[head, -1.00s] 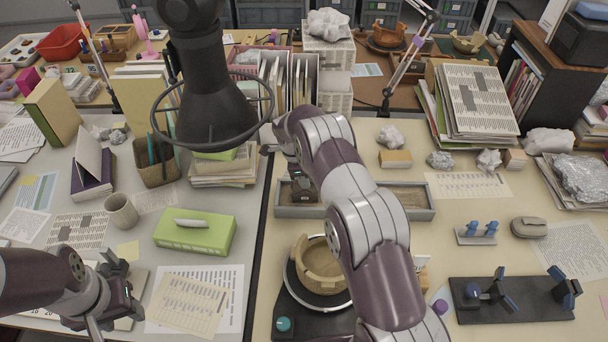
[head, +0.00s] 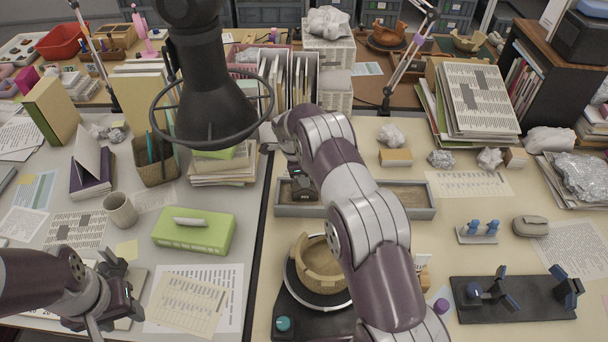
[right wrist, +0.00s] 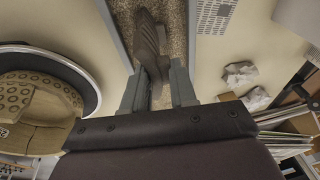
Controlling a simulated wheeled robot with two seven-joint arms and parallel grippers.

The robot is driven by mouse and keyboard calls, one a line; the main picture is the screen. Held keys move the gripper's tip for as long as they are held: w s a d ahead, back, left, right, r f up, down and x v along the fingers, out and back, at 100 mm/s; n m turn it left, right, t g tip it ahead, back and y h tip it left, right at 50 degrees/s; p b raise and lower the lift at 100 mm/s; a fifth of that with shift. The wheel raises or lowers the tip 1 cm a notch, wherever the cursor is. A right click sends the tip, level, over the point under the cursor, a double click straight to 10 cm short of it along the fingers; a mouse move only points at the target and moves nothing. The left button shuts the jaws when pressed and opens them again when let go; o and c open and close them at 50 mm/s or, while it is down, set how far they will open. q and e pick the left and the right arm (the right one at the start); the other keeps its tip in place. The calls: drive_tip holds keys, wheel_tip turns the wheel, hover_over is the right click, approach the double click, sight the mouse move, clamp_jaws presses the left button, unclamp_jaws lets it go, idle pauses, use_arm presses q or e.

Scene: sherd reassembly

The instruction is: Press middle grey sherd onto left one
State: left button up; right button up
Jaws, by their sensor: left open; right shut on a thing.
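A dark grey, ribbed sherd (right wrist: 148,36) lies over the sand of a long grey tray in the right wrist view. A ribbed grey piece (right wrist: 157,69) continues from it between the fingers of my right gripper (right wrist: 158,82), which is shut on it. The two pieces touch or overlap; I cannot tell if they are joined. In the head view my right gripper (head: 303,187) is low over the left part of the sand tray (head: 420,211), and my arm hides most of the sherds. My left gripper (head: 122,292) is open and empty over the left table.
A partly rebuilt tan bowl (head: 318,265) stands on a turntable in front of the tray; it also shows in the right wrist view (right wrist: 40,95). A green box (head: 195,232) lies to the left. A black stand (head: 515,298) is at the right. A lamp (head: 213,110) hangs near the arm.

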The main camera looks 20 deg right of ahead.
drive_tip(key=shift+f, duration=0.25)
idle(1.0)
drive_tip(key=o, duration=1)
drive_tip(key=shift+c, duration=0.2)
drive_tip(key=b+v, duration=0.1)
drive_tip(key=v, duration=0.6)
drive_tip(key=shift+r+b, duration=0.3)
